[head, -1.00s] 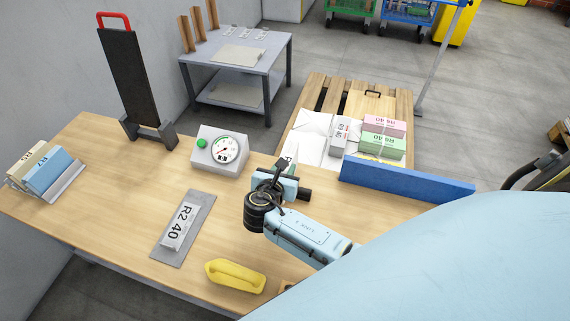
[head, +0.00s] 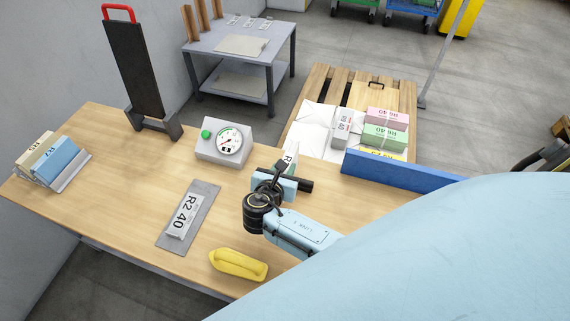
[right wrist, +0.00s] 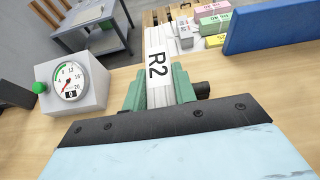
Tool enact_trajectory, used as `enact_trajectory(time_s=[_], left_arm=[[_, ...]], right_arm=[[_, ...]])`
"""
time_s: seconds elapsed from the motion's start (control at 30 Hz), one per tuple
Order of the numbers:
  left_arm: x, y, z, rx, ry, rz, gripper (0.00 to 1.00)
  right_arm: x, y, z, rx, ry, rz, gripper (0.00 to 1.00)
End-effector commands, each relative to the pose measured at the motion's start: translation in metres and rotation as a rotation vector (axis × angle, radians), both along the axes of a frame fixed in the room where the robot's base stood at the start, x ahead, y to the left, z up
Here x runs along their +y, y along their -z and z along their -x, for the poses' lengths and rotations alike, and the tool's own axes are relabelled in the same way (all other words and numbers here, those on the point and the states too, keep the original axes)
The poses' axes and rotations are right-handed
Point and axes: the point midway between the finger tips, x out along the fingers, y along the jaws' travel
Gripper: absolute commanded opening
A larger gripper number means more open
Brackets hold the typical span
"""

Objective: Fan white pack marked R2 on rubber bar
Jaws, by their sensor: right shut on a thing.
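My right gripper (right wrist: 158,88) has green fingers shut on a white pack marked R2 (right wrist: 157,56), which stands up between them in the right wrist view. In the head view a small part of this pack (head: 291,154) shows beyond the gripper (head: 284,164); the rest is hidden. A short black bar (head: 303,184), apparently the rubber bar, lies by the gripper. Its end (right wrist: 202,89) shows just right of the fingers in the wrist view. Whether the pack touches it I cannot tell. My left gripper is not in view.
A dial gauge box (head: 222,142), a black upright board (head: 134,70) and a blue barrier (head: 400,170) stand around. Packs (head: 60,158) stand in a left holder.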

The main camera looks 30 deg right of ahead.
Motion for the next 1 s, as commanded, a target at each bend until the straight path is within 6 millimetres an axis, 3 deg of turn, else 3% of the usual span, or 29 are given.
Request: enact_trajectory(time_s=[1.0], left_arm=[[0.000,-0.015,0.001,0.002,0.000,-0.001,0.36]], right_arm=[[0.020,0.001,0.017,-0.001,0.000,0.001,0.00]])
